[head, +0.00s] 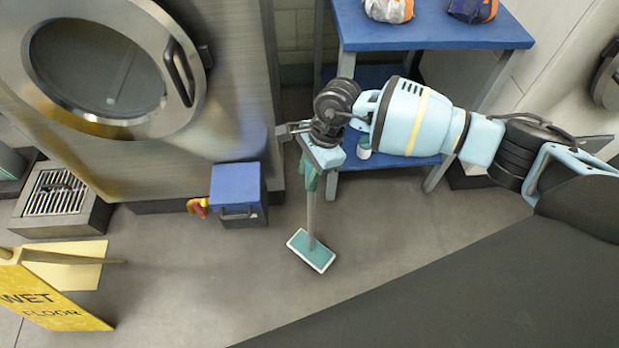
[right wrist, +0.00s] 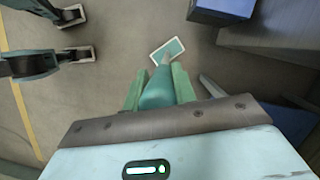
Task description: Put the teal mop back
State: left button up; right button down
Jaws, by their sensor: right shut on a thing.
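The teal mop has a flat teal head with a white rim (head: 311,250) and a grey pole. My right gripper (head: 309,181) is shut on the mop's handle, with the head hanging below it. I cannot tell whether the head touches the floor or is just above it. In the right wrist view, the green fingers (right wrist: 160,88) close around the teal handle, and the mop head (right wrist: 168,51) shows beyond them. The upper part of the handle is largely hidden by my gripper and wrist. My left gripper is not in view.
A blue-topped table (head: 430,30) with lower shelves stands behind my right arm, bags on top. A blue box (head: 237,190) sits left of the mop, before a large steel washer (head: 110,60). A yellow wet-floor sign (head: 45,300) stands lower left. Floor around the mop head is clear.

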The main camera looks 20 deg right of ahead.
jog(key=shift+f, duration=0.1)
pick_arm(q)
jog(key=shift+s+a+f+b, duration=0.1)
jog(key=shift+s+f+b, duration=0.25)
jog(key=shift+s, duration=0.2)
pick_arm(e)
jog(key=shift+f, duration=1.65)
jog(key=shift+f, duration=0.1)
jog(key=c, duration=1.4)
grip_release()
jog(key=shift+c, duration=0.2)
jog(key=o, duration=0.3)
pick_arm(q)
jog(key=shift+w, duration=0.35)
